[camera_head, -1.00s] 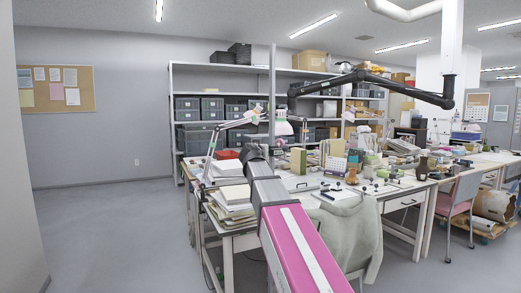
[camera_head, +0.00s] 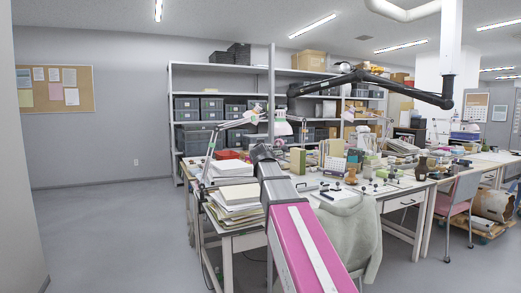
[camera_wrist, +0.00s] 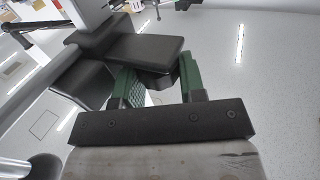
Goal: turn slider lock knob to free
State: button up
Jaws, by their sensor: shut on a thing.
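In the wrist view, my gripper (camera_wrist: 156,74) has two green-padded fingers, one on each side of a dark faceted knob (camera_wrist: 158,79). It is shut on this knob, which I take to be the slider lock knob. The knob sits against a flat black block (camera_wrist: 140,50), which hides part of it. I cannot read the knob's lock or free position. In the head view, my arm reaches toward the desk, and the gripper and knob cannot be made out there.
A cluttered white desk (camera_head: 399,206) holds stacked papers (camera_head: 237,212) at its left end. A grey garment (camera_head: 352,235) hangs in front of it. A black jointed boom (camera_head: 375,77) spans above. Shelves with dark boxes stand behind. The floor at left is clear.

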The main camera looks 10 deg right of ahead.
jog(key=o, duration=0.9)
jog(key=shift+a, duration=0.1)
jog(key=shift+s, duration=0.1)
